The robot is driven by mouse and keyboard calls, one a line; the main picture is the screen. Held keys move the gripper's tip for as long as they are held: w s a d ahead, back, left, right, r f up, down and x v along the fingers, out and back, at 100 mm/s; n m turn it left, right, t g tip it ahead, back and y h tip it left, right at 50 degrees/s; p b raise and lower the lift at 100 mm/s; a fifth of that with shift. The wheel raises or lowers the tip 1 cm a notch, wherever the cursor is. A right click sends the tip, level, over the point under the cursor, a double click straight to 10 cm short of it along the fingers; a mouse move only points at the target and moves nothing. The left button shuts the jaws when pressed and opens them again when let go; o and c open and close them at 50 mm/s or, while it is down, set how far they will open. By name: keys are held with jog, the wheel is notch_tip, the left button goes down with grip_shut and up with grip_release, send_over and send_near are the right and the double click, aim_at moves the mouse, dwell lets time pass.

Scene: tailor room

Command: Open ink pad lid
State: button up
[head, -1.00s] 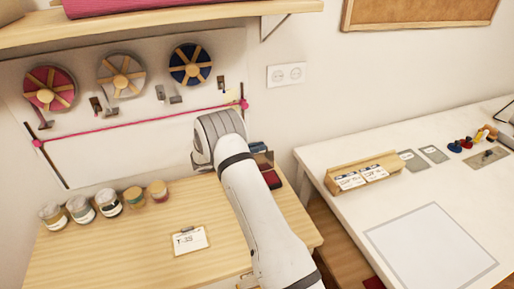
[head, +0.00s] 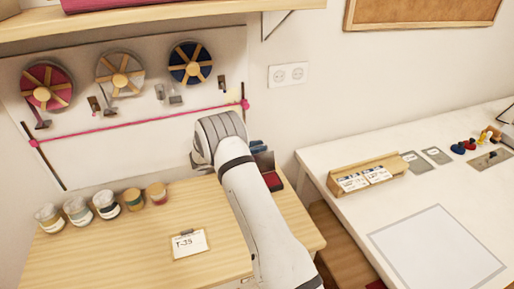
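The ink pad (head: 273,182) lies at the right end of the wooden table, just right of my arm's wrist. It shows a red surface in a dark frame, partly covered by my arm. A dark panel (head: 265,161) stands up at its back edge and looks like its lid, raised; my arm hides part of it. My gripper is hidden behind my own arm, so its fingers and their contact with the lid cannot be seen.
Several jars (head: 106,204) stand at the table's left. A T-35 card (head: 188,243) lies near the front. A small bluish item (head: 258,147) shows behind the pad. The white table (head: 345,212) on the right holds a wooden card rack (head: 367,174). Ribbon spools (head: 121,68) hang on the wall.

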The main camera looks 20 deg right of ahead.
jog(key=shift+o, duration=0.6)
jog(key=shift+a, duration=0.15)
jog(key=shift+a+f, duration=0.1)
jog(key=shift+a, duration=0.25)
jog(key=a+b, duration=0.2)
jog(key=a, duration=0.5)
jog(key=shift+d+r, duration=0.1)
jog(key=shift+r, duration=0.1)
